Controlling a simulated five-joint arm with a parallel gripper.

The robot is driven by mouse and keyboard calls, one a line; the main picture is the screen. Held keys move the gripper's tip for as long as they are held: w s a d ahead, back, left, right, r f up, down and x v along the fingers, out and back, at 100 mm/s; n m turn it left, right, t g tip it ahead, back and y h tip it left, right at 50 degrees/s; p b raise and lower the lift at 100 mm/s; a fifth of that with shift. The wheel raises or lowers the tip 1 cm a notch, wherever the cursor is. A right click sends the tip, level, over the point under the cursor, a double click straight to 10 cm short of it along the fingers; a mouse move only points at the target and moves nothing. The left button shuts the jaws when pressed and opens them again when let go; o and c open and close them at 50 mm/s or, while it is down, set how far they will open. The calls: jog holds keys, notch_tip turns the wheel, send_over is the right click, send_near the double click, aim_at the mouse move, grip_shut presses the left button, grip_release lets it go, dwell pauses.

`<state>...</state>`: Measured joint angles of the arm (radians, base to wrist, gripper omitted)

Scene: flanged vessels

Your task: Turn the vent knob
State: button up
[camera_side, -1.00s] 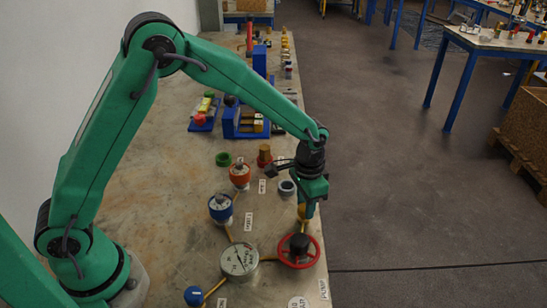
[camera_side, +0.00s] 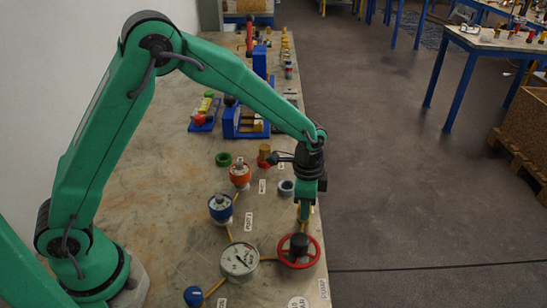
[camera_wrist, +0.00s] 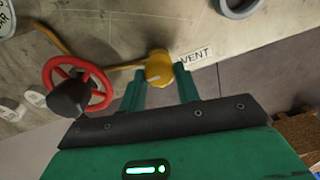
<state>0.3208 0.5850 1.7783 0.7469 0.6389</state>
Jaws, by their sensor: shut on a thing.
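The vent knob (camera_wrist: 158,68) is yellow and sits beside the white "VENT" label (camera_wrist: 196,56) in the wrist view. My gripper (camera_wrist: 162,84) has its two green fingers on either side of the knob and is shut on it. In the side view my gripper (camera_side: 304,214) points down at the bench's right edge, just behind the red handwheel (camera_side: 298,251), and mostly hides the knob. How far the knob is turned cannot be told.
The red handwheel with its dark hub (camera_wrist: 70,95) stands close to my gripper. A grey ring (camera_side: 286,187) lies behind my gripper. Open floor is to the right.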

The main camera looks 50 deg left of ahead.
jog(key=shift+d, duration=0.15)
jog(key=o, duration=1)
jog(key=shift+r, duration=0.15)
jog(key=shift+s+r, duration=0.15)
jog(key=shift+r, duration=3.6)
